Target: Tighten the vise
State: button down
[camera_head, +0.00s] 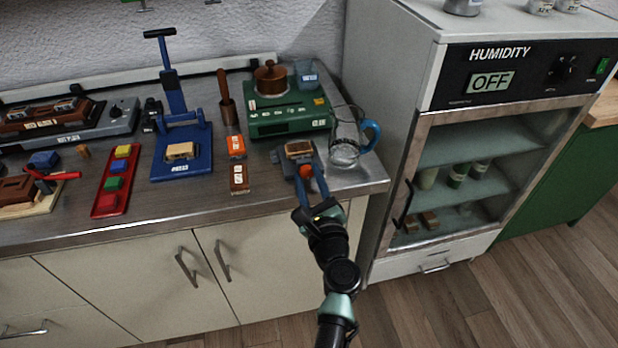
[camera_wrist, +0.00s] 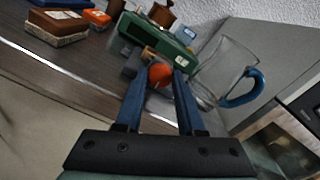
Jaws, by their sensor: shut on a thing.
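The vise (camera_head: 287,156) is a small grey-blue block on the counter near its right end, with a brown wooden piece (camera_head: 299,148) at its top. An orange-red round knob (camera_head: 306,172) faces the counter's front edge. My gripper (camera_head: 308,180) reaches in from the front, its two blue fingers on either side of the knob. In the wrist view the orange knob (camera_wrist: 161,75) sits between the fingertips, and my gripper (camera_wrist: 160,82) is shut on it. The fingers and knob hide much of the vise body there.
A glass jug with a blue handle (camera_head: 371,135) stands close right of the vise. A green scale (camera_head: 288,118) is behind it. Orange (camera_head: 236,146) and brown blocks (camera_head: 239,178) lie to the left. The humidity cabinet (camera_head: 480,150) stands to the right.

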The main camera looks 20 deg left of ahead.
jog(key=c, duration=0.5)
grip_release()
jog(key=v, duration=1.3)
jog(key=shift+p, duration=0.35)
jog(key=w+d+r+n+t+h+p, duration=0.1)
jog(key=w+r+n+t+p, duration=0.15)
jog(key=r+n, duration=1.05)
jog(key=w+d+r+n+t+h+p, duration=0.1)
jog(key=d+r+n+t+p, duration=0.2)
jog(key=r, duration=2)
jog(key=s+d+r+n+t+h+p, duration=0.1)
jog(key=s+r, duration=0.3)
jog(key=r, duration=0.4)
jog(key=s+d+r+n+t+h+p, duration=0.1)
jog(key=s+d+r+n+t+h, duration=0.2)
jog(key=r, duration=0.6)
jog(key=s+d+r+n+t+h+p, duration=0.1)
jog(key=s+d+r+n+t+h, duration=0.2)
jog(key=s+r, duration=0.3)
notch_tip(320, 180, up, 3)
jog(key=shift+s+f+n+h+p, duration=0.15)
jog(key=shift+n+h+p, duration=0.15)
jog(key=shift+h+p, duration=0.15)
